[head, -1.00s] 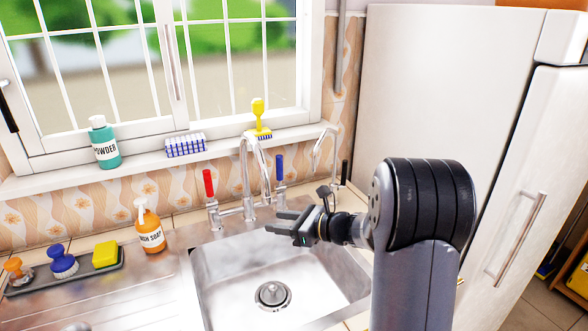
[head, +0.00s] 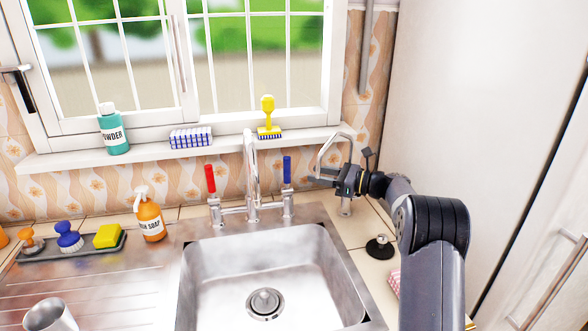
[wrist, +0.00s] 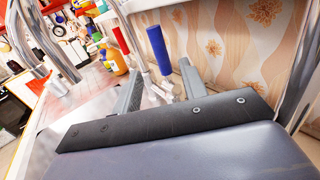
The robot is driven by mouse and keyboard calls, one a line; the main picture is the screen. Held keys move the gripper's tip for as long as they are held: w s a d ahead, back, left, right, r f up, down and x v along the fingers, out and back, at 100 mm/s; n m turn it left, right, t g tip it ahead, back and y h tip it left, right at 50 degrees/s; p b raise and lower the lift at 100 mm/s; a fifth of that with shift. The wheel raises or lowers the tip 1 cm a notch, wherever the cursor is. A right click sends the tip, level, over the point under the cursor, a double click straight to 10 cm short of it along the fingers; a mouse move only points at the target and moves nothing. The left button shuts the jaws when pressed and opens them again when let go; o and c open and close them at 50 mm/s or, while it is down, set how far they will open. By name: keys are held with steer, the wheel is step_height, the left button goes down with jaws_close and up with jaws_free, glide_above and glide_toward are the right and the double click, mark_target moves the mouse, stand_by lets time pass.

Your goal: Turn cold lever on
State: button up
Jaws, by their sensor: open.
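The blue-handled lever (head: 287,171), the cold one, stands upright on the right side of the sink tap (head: 251,178). The red-handled lever (head: 210,180) stands upright on the left side. My gripper (head: 327,172) is to the right of the blue lever, apart from it, with its fingers pointing left. In the wrist view, the blue lever (wrist: 158,49) shows ahead, between and beyond the two open fingers (wrist: 160,84). The red lever (wrist: 120,39) shows farther off to the left. My gripper holds nothing.
A second thin curved tap (head: 345,205) stands right behind my gripper. The sink basin (head: 262,280) is empty. An orange soap bottle (head: 150,218) and a sponge tray (head: 70,248) are left. A yellow brush (head: 268,117) stands on the window sill.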

mark_target(287, 168)
steer(key=p+x, duration=0.1)
steer(key=x, duration=0.9)
steer(key=shift+a+r, duration=0.1)
steer(key=shift+c, duration=0.3)
jaws_close()
